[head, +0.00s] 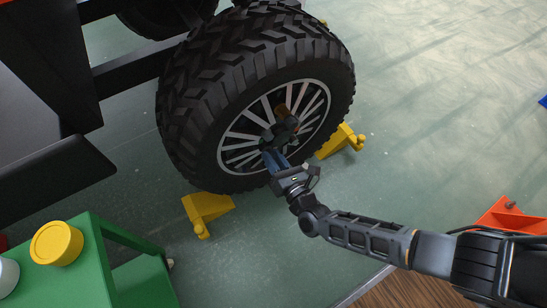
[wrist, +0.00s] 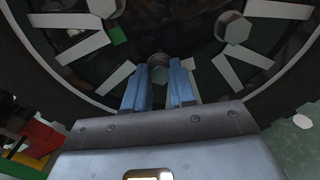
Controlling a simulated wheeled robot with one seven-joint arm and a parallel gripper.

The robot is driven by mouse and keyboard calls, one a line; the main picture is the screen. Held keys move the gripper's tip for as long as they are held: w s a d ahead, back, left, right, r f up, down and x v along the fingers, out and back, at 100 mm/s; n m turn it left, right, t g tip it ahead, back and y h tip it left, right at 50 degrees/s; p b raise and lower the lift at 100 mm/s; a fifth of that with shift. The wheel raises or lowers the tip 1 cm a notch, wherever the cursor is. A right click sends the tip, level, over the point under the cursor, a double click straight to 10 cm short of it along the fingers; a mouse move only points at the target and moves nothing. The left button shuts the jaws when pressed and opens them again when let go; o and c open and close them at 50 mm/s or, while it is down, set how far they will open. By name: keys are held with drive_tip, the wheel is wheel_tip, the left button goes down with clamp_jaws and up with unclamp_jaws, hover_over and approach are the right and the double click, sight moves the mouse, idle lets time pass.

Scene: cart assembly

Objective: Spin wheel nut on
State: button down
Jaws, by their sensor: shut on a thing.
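The black-tyred wheel (head: 215,92) with pale spokes stands upright on the cart's side. My gripper (head: 272,158) reaches the lower part of its hub from the front. In the wrist view my gripper (wrist: 161,82) has its two blue fingers shut on a grey hexagonal wheel nut (wrist: 159,66), which sits between the fingertips at the wheel face. Two other hex nuts or bolt heads show there, one at upper left (wrist: 103,7) and one at upper right (wrist: 233,28). The stud and thread behind the held nut are hidden, so I cannot tell how far on it is.
Yellow chocks stand on the floor at the wheel's left (head: 208,208) and right (head: 341,141). A green table (head: 92,268) at lower left bears a yellow round piece (head: 57,243). An orange object (head: 512,217) lies at the right.

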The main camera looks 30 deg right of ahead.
drive_tip(key=c, duration=0.9)
unclamp_jaws()
drive_tip(key=shift+a, duration=0.1)
drive_tip(key=shift+o, duration=0.2)
drive_tip(key=s+p, duration=0.2)
drive_tip(key=s, duration=0.5)
drive_tip(key=shift+s, duration=0.4)
